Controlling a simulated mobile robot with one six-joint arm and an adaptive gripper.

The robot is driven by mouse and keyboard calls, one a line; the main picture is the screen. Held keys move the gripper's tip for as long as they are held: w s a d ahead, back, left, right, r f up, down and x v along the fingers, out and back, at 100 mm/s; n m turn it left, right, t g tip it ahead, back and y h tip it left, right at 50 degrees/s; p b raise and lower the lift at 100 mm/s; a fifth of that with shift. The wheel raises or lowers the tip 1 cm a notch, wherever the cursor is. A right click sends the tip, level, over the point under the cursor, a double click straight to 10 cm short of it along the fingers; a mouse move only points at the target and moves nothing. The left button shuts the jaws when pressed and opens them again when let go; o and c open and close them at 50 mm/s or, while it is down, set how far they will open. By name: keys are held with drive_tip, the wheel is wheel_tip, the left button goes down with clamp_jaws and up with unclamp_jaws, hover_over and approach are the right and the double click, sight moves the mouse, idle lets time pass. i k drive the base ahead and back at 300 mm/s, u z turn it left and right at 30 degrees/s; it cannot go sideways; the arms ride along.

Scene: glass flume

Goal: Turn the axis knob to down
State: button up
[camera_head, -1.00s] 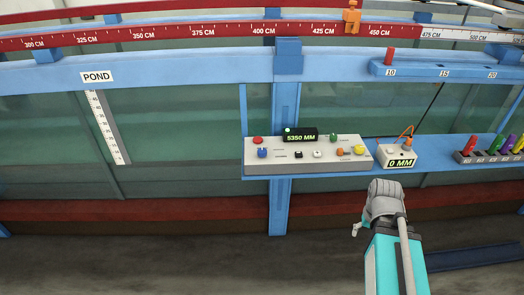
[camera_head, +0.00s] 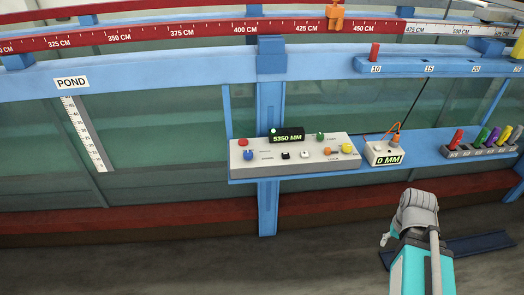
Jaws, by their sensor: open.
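A light grey control panel (camera_head: 300,164) sits on a blue shelf in front of the glass flume. It carries a blue knob (camera_head: 249,154), a red button (camera_head: 243,142), a black switch (camera_head: 285,156), a white switch (camera_head: 305,154), a green control (camera_head: 320,136), an orange control (camera_head: 328,151) and a yellow control (camera_head: 346,149). Its labels are too small to read, so I cannot tell which control is the axis knob or how it is set. My gripper (camera_head: 416,211) is open, low and right of the panel and apart from it. Its fingertips are mostly hidden.
A display (camera_head: 287,136) on the panel reads 5350 MM. Right of the panel are a small box (camera_head: 384,154) reading 0 MM with an orange cable, and a rack (camera_head: 480,150) of coloured pegs. A blue upright (camera_head: 268,205) stands below the panel.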

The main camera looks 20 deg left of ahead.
sight(248, 155)
drive_tip(key=z, duration=0.6)
drive_tip(key=k, duration=0.95)
drive_tip(key=u, duration=1.05)
drive_tip(key=i, duration=0.95)
drive_tip(key=u, duration=0.05)
